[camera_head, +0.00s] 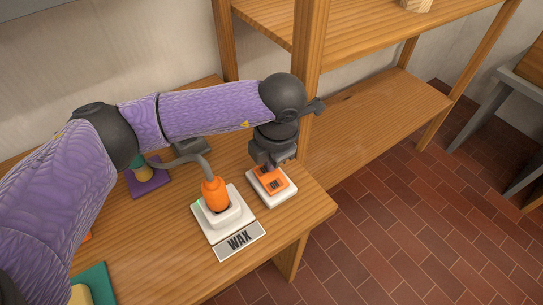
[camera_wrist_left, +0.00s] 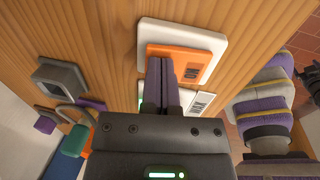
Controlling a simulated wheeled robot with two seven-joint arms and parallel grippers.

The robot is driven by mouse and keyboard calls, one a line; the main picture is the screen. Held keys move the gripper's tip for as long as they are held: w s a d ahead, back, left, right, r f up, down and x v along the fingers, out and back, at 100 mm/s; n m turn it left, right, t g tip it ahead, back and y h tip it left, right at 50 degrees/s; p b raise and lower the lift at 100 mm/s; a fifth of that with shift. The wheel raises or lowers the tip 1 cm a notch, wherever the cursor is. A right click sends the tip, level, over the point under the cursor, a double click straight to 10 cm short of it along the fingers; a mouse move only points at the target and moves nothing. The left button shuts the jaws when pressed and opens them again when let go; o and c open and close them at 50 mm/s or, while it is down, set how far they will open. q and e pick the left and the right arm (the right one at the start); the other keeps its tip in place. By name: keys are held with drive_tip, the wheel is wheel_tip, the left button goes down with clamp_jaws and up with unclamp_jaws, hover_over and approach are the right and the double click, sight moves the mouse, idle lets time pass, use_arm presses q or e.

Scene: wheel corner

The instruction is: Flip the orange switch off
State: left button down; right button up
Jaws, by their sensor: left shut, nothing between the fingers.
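The orange switch (camera_head: 274,181) is an orange plate with dark lettering on a white base, on the wooden bench near its right end. It also shows in the left wrist view (camera_wrist_left: 192,62), at the top centre. My left gripper (camera_head: 267,168) points down over the switch. Its fingers are shut together with nothing between them, and their tips lie over the lower left part of the orange plate in the left wrist view (camera_wrist_left: 161,62). I cannot tell whether they touch it. The fingers hide part of the switch. My right gripper is not in view.
A white socket (camera_head: 233,221) with an orange plug (camera_head: 215,194) and grey cord stands left of the switch, beside a WAX label (camera_head: 240,241). A purple mat (camera_head: 150,185) lies farther left, a teal mat (camera_head: 102,282) at front left. A wooden post (camera_head: 309,70) rises close behind.

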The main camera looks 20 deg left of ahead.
use_arm(q)
drive_tip(key=shift+a+f+g+h, duration=0.1)
drive_tip(key=shift+f+g+h, duration=0.2)
drive_tip(key=shift+f, duration=0.05)
drive_tip(key=shift+s+d+r, duration=0.15)
drive_tip(key=shift+s+d, duration=0.05)
drive_tip(key=shift+d, duration=0.05)
drive_tip(key=shift+s+d+r+p, duration=0.15)
drive_tip(key=shift+s+d+p, duration=0.1)
drive_tip(key=shift+d+p, duration=0.2)
drive_tip(key=shift+a, duration=0.1)
